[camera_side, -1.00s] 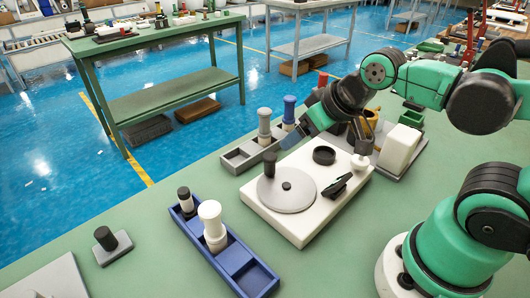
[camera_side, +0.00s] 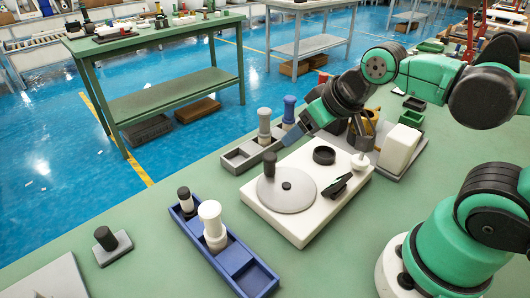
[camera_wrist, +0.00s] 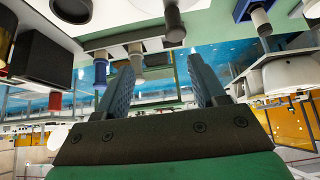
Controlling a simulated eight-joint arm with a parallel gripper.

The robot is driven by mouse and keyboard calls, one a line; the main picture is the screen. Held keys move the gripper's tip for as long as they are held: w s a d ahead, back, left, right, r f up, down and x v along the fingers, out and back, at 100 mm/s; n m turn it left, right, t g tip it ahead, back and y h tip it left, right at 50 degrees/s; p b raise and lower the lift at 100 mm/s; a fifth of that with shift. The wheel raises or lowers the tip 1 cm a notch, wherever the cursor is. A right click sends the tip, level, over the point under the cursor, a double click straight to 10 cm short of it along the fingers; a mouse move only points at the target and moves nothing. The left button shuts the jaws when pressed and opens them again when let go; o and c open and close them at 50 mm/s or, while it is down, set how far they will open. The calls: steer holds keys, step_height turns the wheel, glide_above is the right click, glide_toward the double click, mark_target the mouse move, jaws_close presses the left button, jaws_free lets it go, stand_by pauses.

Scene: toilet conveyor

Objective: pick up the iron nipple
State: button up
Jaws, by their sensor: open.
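I cannot tell for sure which part is the iron nipple. A grey flanged cylinder (camera_side: 264,128) and a blue-grey one (camera_side: 289,108) stand upright in a grey compartment tray (camera_side: 236,160); they also seem to show in the wrist view, grey (camera_wrist: 135,55) and blue (camera_wrist: 100,70). A dark grey cylinder (camera_side: 270,165) stands on the round plate of a white station. My gripper (camera_side: 290,141) is open and empty above the area between the grey tray and the station. Its fingers (camera_wrist: 162,80) are spread with nothing between them.
The white station (camera_side: 303,232) also carries a black ring (camera_side: 324,155) and a black clamp (camera_side: 338,185). A blue tray (camera_side: 188,232) holds a white and a black-topped part. A black cylinder (camera_side: 105,238) stands on a small plate at left. A white block (camera_side: 399,148) is at right.

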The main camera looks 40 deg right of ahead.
step_height(320, 180, up, 4)
steer(key=r, duration=0.1)
steer(key=n+g+y, duration=0.8)
steer(key=n+y, duration=0.5)
steer(key=n, duration=0.5)
glide_above(185, 189)
steer(key=d, duration=0.3)
steer(key=shift+n+y, duration=0.3)
steer(key=shift+n, duration=0.2)
step_height(185, 189, down, 13)
steer(key=shift+w+f, duration=0.1)
steer(key=shift+w, duration=0.05)
steer(key=shift+a+f, duration=0.15)
steer(key=shift+f, duration=0.1)
steer(key=shift+x, duration=2.6)
jaws_close()
